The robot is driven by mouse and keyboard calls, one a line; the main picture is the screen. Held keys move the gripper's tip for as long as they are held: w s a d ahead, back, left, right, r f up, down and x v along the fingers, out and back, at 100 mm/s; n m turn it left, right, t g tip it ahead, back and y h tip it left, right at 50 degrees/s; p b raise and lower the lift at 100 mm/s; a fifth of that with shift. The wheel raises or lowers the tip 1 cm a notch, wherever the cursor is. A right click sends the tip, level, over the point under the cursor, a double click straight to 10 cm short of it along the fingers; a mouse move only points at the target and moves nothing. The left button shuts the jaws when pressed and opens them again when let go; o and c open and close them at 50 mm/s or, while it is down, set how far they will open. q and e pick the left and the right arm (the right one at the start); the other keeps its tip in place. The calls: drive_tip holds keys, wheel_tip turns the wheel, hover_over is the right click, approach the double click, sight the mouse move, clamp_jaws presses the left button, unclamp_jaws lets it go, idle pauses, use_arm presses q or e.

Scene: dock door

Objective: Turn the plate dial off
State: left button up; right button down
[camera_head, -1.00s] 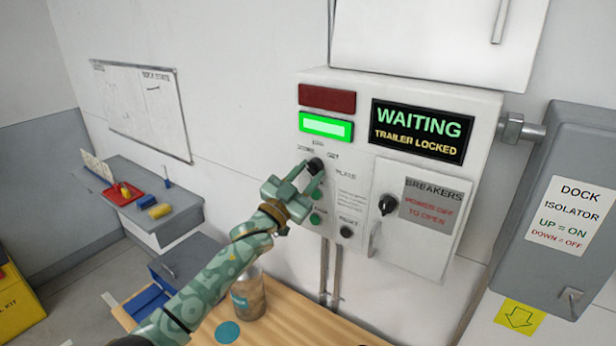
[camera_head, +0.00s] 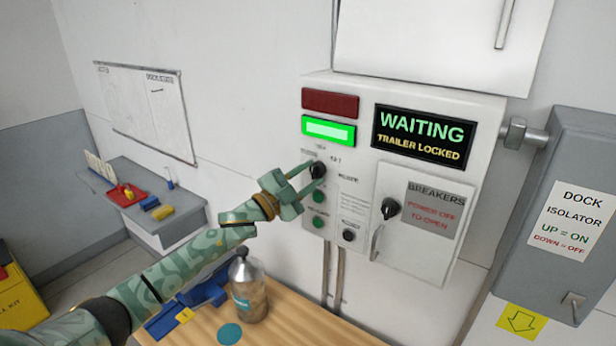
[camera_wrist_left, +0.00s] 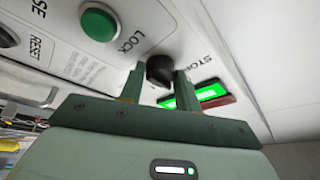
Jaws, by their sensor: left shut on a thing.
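The plate dial is a black knob (camera_head: 318,171) at the upper left of the white control panel (camera_head: 345,88), under the lit green lamp (camera_head: 328,130). My left gripper (camera_head: 310,177) reaches it from the left, with its fingers around the knob. In the left wrist view the black knob (camera_wrist_left: 160,70) sits between the two fingers (camera_wrist_left: 158,88), and the words LOCK and STO... show on either side. The gripper is shut on the knob. The knob's pointer direction cannot be made out. My right gripper is not in view.
A bottle (camera_head: 247,290) stands on the wooden table (camera_head: 290,325) below my arm.

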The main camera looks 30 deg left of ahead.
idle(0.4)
use_arm(q)
drive_tip(key=o, duration=1)
drive_tip(key=shift+f, duration=0.1)
drive_tip(key=shift+s+a+f, duration=0.15)
drive_tip(key=shift+s, duration=0.2)
drive_tip(key=b+v, duration=0.4)
drive_tip(key=v, duration=1.1)
drive_tip(key=shift+s+a, duration=0.15)
drive_tip(key=shift+s, duration=0.05)
